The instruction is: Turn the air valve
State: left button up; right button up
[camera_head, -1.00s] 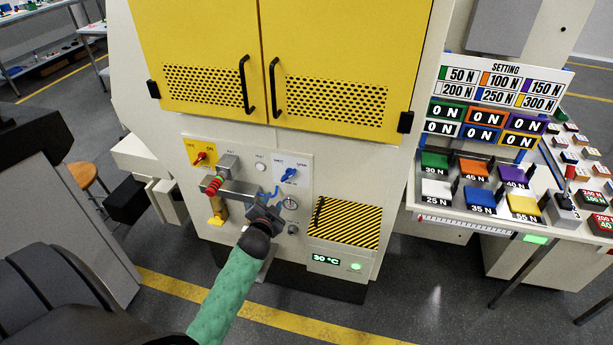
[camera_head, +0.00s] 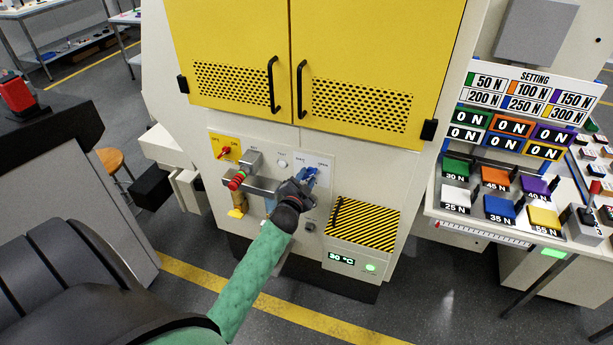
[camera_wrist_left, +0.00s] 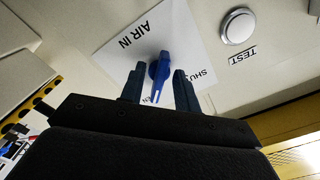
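The air valve is a blue lever handle (camera_wrist_left: 160,70) on a white plate (camera_wrist_left: 183,30) lettered "AIR IN", with a partly hidden "SHU..." label. In the head view, the valve handle (camera_head: 312,172) shows at the right of the machine's control panel, partly behind my gripper. My left gripper (camera_head: 303,181) is at the valve. In the left wrist view its two fingers are apart, one on each side of the handle, with small gaps visible on both sides. Whether either finger touches the handle is unclear. My right gripper is not in view.
Yellow doors (camera_head: 310,60) are above; a striped cover (camera_head: 362,223) is lower right.

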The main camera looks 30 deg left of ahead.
pick_arm(q)
jog(key=shift+w, duration=0.25)
grip_shut()
